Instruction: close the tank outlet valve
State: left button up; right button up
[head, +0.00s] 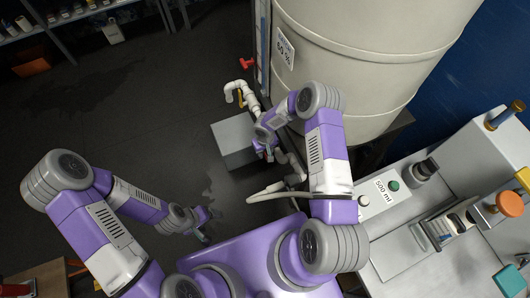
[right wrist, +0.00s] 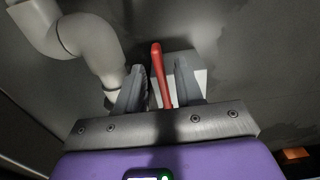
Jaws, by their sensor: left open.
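A red lever handle (right wrist: 158,70) stands between the two fingers of my right gripper (right wrist: 160,80) in the right wrist view. The fingers are open, with gaps on both sides of the lever. A thick pale pipe (right wrist: 92,45) bends down just left of the gripper. In the head view my right gripper (head: 266,152) is low beside the large cream tank (head: 365,65), and its own arm hides the lever there. A separate red handle (head: 247,64) shows on the pipework farther back. My left gripper (head: 213,213) is open and empty over the floor.
A bench with a device labelled 500 ml (head: 385,186) is at the right. Shelves (head: 65,18) stand at upper left. The floor at left is mostly clear.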

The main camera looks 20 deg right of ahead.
jog(key=shift+f, duration=0.1)
grip_shut()
dwell(1.4)
